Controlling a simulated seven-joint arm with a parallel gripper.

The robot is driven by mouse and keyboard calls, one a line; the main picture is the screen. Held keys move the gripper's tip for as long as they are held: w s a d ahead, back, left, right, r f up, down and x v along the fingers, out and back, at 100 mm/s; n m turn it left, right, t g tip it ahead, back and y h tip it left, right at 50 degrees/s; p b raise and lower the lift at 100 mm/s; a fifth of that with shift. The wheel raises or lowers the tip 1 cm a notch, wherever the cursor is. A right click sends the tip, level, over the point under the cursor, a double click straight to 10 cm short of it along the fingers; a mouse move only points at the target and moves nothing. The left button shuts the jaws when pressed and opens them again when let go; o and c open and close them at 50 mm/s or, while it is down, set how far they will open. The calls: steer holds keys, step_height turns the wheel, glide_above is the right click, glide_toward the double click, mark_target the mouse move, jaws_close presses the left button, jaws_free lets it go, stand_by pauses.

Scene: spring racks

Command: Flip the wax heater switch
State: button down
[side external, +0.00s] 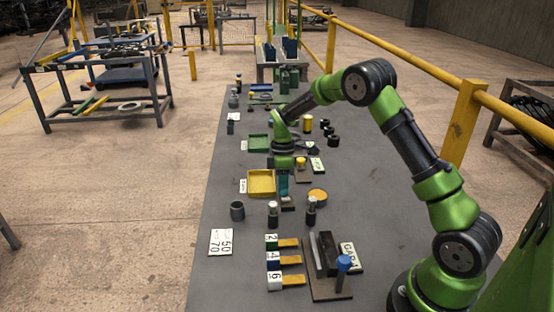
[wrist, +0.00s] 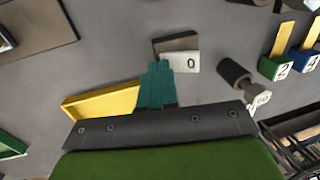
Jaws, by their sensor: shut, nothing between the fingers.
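My gripper (side external: 283,192) points down over the middle of the table, its teal fingers together and empty. In the wrist view the shut fingertips (wrist: 157,66) are at the near edge of a small dark plate (wrist: 172,43) with a white tag reading 0 (wrist: 186,61). This may be the wax heater switch; the fingers partly cover it and no lever shows clearly. In the side view the plate (side external: 287,207) is a small dark patch below the fingertips. I cannot tell whether they touch it.
A yellow tray (side external: 262,194) lies beside the gripper, a green tray (side external: 258,150) farther back. Dark cylinders (side external: 272,220) (side external: 311,217) with pale tops stand nearer. Numbered blocks (side external: 273,261) and a dark rack with a blue knob (side external: 343,263) occupy the front.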

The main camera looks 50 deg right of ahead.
steer(key=shift+r, duration=0.8)
steer(key=w+d+r, duration=0.2)
steer(key=r, duration=0.4)
steer(key=w+d+r, duration=0.3)
steer(key=r, duration=0.3)
steer(key=s+a+r+m+t, duration=0.3)
steer(key=s+a, duration=0.3)
steer(key=s, duration=0.3)
steer(key=s+a+r+m+t, duration=0.2)
steer(key=s+a+m, duration=0.3)
steer(key=s, duration=0.4)
steer(key=s+a+r+m+t, duration=0.3)
steer(key=s+a+m, duration=0.2)
steer(key=s+a, duration=0.2)
steer(key=s, duration=0.2)
steer(key=shift+s+r+t+y, duration=0.3)
steer(key=shift+r, duration=0.1)
